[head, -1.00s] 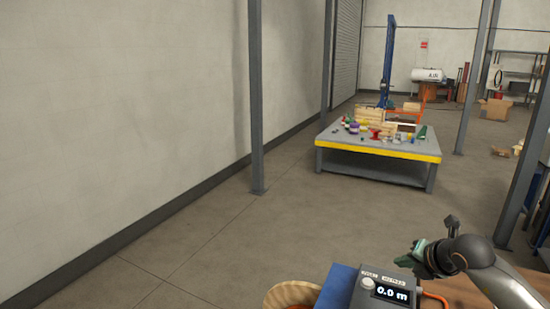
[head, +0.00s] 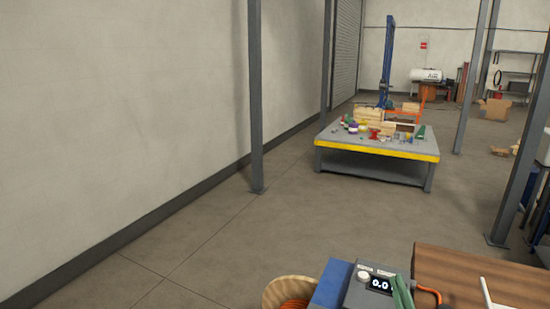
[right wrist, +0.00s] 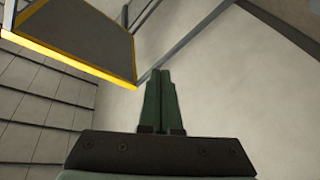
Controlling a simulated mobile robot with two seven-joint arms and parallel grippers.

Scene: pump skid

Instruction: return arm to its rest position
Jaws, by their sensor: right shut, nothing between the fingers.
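My right gripper (head: 402,292) shows at the bottom edge of the head view as green fingers in front of the grey meter box. The rest of that arm is out of the picture there. In the right wrist view the two green fingers (right wrist: 160,103) lie side by side, shut, with nothing between them. My left gripper is in neither view.
The grey meter box (head: 364,295) has a partly covered display and stands by a wooden top (head: 450,275) and a round basket (head: 284,289). A yellow-edged workbench (head: 376,153) with many items stands farther off. Posts (head: 256,100) rise from open floor.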

